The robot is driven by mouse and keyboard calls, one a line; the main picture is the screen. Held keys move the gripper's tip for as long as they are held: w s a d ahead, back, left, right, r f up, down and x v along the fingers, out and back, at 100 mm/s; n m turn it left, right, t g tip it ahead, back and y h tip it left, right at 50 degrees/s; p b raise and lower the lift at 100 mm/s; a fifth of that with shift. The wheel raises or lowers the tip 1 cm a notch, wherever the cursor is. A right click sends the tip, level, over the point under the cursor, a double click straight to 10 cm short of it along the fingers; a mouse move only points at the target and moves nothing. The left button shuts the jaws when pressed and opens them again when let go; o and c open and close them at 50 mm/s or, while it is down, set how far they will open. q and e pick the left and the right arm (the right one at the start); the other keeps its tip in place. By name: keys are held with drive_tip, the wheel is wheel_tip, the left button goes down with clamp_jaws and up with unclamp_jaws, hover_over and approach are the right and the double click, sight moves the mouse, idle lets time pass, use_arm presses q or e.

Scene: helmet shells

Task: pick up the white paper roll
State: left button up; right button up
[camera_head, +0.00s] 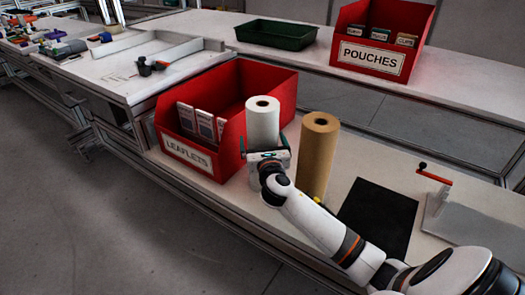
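The white paper roll (262,125) stands upright beside the red leaflets box, with its hollow top facing up. My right gripper (268,155), whose arm comes in from the lower right, is at the lower part of the roll. Its fingers appear at either side of the roll, close to its surface. I cannot tell whether they press on it. The gripper hides the roll's bottom, so I cannot tell whether it touches the table. My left gripper is not in view.
A brown paper roll (318,155) stands close to the right of the white roll. The red leaflets box (228,162) is close on the left. A black mat (378,215) and a red-handled lever device (437,182) are to the right. A pouches box (372,62) and green tray (275,36) stand behind.

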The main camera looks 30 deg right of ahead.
drive_tip(key=shift+w+d, duration=0.15)
drive_tip(key=shift+w, duration=0.15)
drive_tip(key=shift+c, duration=0.6)
drive_tip(key=c, duration=1.5)
drive_tip(key=shift+r, duration=0.2)
